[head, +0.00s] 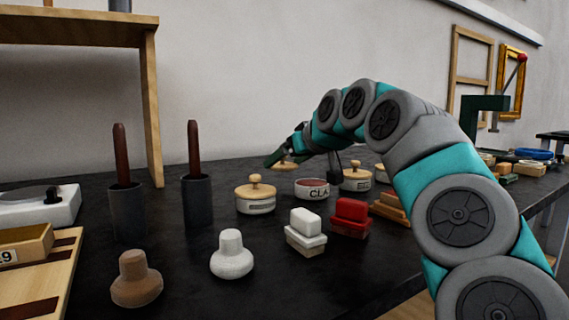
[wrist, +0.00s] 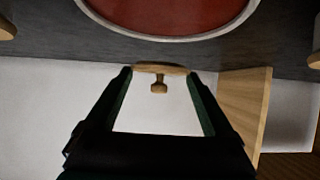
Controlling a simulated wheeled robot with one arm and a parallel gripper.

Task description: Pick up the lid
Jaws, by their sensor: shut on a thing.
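My gripper (head: 276,158) is shut on a small round wooden lid (head: 286,165), held in the air over the dark table behind the row of jars. In the wrist view the lid (wrist: 160,68) appears edge-on between my two fingertips (wrist: 158,74), with its knob showing. A white jar (head: 312,190) marked "CLA", lidless and with dark red contents, stands just in front of and to the right of the held lid. The jar's rim and red contents also fill the top of the wrist view (wrist: 168,16). The lid is apart from the jar.
Lidded jars stand left (head: 255,197) and right (head: 355,178) of the open one. White (head: 306,228) and red (head: 350,215) blocks sit in front. Two dark cups with rods (head: 197,203) and two knobbed stampers (head: 232,256) are at left. A wooden shelf (head: 152,105) stands behind.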

